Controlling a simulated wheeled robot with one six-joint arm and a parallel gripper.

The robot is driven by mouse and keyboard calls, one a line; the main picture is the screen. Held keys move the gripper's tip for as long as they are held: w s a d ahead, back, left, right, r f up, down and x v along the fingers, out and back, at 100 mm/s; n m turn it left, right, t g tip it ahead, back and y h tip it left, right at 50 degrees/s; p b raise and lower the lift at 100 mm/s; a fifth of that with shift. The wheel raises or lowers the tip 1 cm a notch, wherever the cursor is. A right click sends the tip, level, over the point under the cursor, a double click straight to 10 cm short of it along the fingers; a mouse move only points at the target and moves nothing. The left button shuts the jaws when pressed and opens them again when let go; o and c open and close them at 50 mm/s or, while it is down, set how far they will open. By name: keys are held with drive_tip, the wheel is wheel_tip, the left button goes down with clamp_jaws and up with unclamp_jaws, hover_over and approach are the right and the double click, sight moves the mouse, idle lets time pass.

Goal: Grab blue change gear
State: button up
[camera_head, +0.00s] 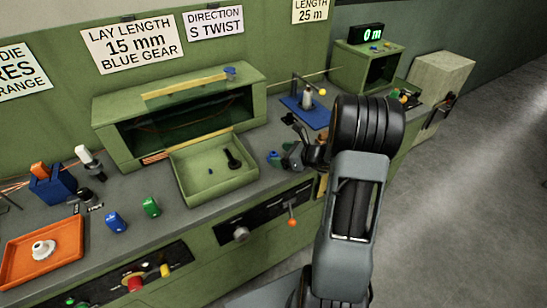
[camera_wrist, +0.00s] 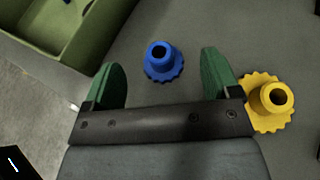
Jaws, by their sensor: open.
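The blue change gear (camera_wrist: 163,62) is a small toothed gear with a raised round hub and a dark bore. It stands on the grey bench top, hub upward. In the wrist view it lies between the lines of my gripper's two green fingers, near their tips. My gripper (camera_wrist: 165,75) is open and empty, with clear space on both sides of the gear. In the head view the blue gear (camera_head: 273,157) shows just left of my gripper (camera_head: 291,156), which my arm partly hides.
A yellow gear (camera_wrist: 268,104) stands close against the outer side of the right finger in the wrist view. A green tray (camera_head: 190,176) with dark small parts lies left of my gripper. A green open-fronted cabinet (camera_head: 112,151) stands behind the tray.

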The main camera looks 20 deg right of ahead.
drive_tip(key=shift+x, duration=1.1)
drive_tip(key=shift+c, duration=0.2)
drive_tip(key=c, duration=1)
drive_tip(key=shift+r, duration=0.15)
